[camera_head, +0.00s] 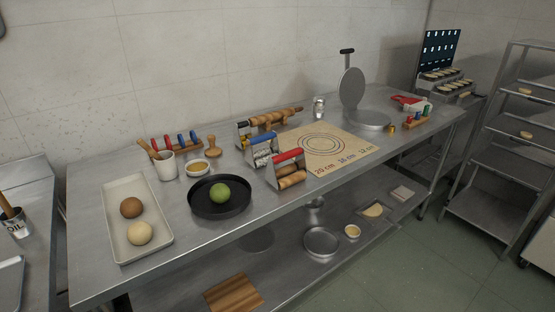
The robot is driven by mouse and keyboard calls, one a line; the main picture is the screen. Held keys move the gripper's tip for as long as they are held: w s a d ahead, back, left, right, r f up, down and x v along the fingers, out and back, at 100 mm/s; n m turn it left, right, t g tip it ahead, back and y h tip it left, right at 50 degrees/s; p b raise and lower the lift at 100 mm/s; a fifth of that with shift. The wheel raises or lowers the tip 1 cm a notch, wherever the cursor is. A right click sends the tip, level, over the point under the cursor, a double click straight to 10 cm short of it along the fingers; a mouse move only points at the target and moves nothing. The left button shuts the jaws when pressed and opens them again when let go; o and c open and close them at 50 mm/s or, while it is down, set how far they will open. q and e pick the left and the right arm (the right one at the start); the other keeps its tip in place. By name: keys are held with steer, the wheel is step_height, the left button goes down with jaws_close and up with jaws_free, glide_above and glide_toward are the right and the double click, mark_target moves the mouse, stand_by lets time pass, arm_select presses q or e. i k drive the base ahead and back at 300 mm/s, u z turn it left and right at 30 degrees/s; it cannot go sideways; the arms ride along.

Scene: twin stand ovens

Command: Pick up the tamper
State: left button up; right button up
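A small wooden tamper (212,146), with a round knob on top and a wider foot, stands upright on the steel table (280,213) toward the back left. It is behind and to the right of a small bowl of brownish content (197,167). Nothing touches it that I can see. Neither of my grippers is in view.
Left of the tamper are a rack with colored handles (171,149) and a white cup (166,166). In front are a black pan (219,210) with a green ball and a tray (116,187) with two balls. Blue- and red-handled tools (288,169) stand right.

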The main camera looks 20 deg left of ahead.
mark_target(213, 151)
steer(key=z, duration=0.15)
steer(key=k, duration=0.45)
steer(key=z, duration=0.9)
steer(key=i, duration=1.65)
steer(key=u, duration=1.6)
steer(key=i, duration=0.7)
steer(key=u, duration=0.65)
